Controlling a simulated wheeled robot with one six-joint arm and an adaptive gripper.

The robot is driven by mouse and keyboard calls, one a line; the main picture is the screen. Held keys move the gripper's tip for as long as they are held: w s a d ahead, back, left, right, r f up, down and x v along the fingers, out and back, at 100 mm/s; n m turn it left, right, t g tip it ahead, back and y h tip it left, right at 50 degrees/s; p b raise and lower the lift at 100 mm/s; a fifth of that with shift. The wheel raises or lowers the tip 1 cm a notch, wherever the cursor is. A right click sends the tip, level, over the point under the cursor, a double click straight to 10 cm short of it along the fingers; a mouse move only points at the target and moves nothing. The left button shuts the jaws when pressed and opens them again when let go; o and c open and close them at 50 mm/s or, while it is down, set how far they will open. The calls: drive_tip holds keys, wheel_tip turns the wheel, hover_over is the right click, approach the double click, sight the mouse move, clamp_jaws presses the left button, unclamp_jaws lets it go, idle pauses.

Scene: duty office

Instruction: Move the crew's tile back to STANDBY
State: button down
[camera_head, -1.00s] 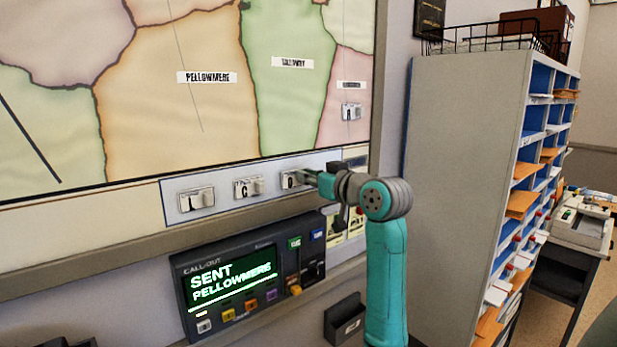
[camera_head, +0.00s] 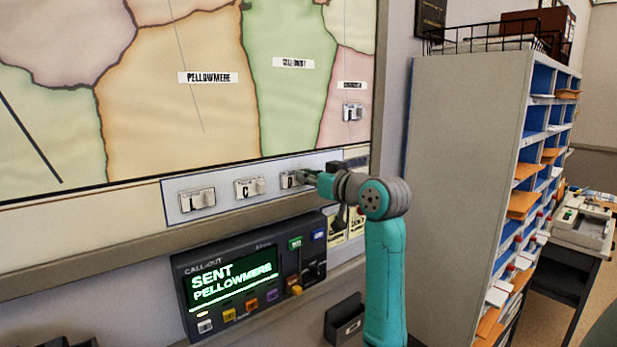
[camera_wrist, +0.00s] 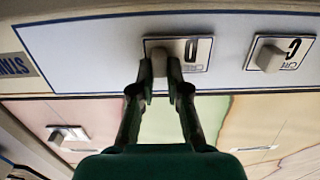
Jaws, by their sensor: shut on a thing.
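A white tile marked D (camera_head: 288,180) lies flat on the pale strip (camera_head: 225,182) below the map, at the strip's right part. My gripper (camera_head: 307,178) is at this tile. In the wrist view my gripper (camera_wrist: 161,72) is shut on the knob of the D tile (camera_wrist: 198,55). Beside it on the strip is a tile marked C (camera_head: 248,188), which also shows in the wrist view (camera_wrist: 292,48). Another tile (camera_head: 197,200) is at the strip's left end. One more tile (camera_head: 353,111) is on the pink map area at the right.
The call-out box (camera_head: 250,275) under the board reads SENT PELLOWMERE and has several coloured buttons. A small dark holder (camera_head: 345,320) is on the wall below. A grey pigeonhole cabinet (camera_head: 465,180) stands close to the right of my arm.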

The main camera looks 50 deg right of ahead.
drive_tip(key=c, duration=1.1)
unclamp_jaws()
drive_tip(key=shift+s, duration=0.1)
drive_tip(key=v, duration=1.1)
drive_tip(key=shift+s+a, duration=0.2)
drive_tip(key=shift+s, duration=0.15)
